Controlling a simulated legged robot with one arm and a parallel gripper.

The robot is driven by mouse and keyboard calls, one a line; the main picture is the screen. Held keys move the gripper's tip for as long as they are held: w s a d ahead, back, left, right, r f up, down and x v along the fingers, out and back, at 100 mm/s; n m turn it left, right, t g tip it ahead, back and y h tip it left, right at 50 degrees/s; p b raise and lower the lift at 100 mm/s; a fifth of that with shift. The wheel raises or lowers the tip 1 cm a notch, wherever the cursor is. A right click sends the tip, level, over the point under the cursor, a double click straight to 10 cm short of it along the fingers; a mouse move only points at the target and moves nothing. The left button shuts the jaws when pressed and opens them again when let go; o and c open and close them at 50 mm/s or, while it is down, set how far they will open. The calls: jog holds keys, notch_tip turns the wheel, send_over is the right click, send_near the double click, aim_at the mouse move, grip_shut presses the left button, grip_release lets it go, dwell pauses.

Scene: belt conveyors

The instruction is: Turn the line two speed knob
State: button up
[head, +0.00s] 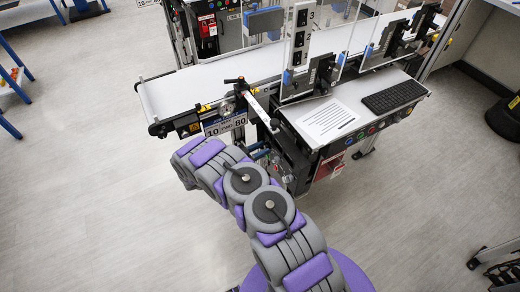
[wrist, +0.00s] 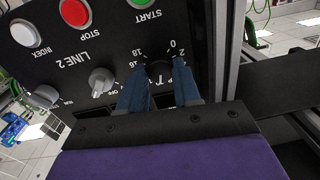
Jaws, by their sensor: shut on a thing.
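In the wrist view, a dark control panel (wrist: 125,55) is labelled LINE 2 and appears rotated. The black speed knob (wrist: 160,72) sits among dial numbers that include 0, 2, 16 and 18. My gripper (wrist: 161,88) has its two blue fingers on either side of this knob and is shut on it. The fingers cover the knob's sides and part of the scale, so its pointer cannot be read. In the head view, my grey and purple arm reaches towards the front of the nearer conveyor (head: 205,84); the gripper and knob cannot be made out there.
On the panel are a green START button (wrist: 140,3), a red STOP button (wrist: 75,12), a white INDEX button (wrist: 25,33) and a grey selector (wrist: 102,81) beside the fingers. A paper sheet (head: 327,120) and keyboard (head: 394,96) lie on the side shelf.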

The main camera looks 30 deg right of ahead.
jog(key=shift+d, duration=0.1)
jog(key=shift+c, duration=0.6)
jog(key=shift+r+p, duration=0.1)
jog(key=shift+p, duration=0.25)
jog(key=n+p, duration=0.2)
jog(key=p, duration=0.1)
jog(key=shift+r+n, duration=0.15)
jog(key=shift+n, duration=0.15)
jog(key=n+b, duration=0.1)
jog(key=n, duration=0.6)
jog(key=n+g+b, duration=0.1)
jog(key=n+b, duration=0.1)
jog(key=n, duration=0.5)
jog(key=shift+w+f+n+y, duration=0.2)
jog(key=shift+n+y, duration=0.1)
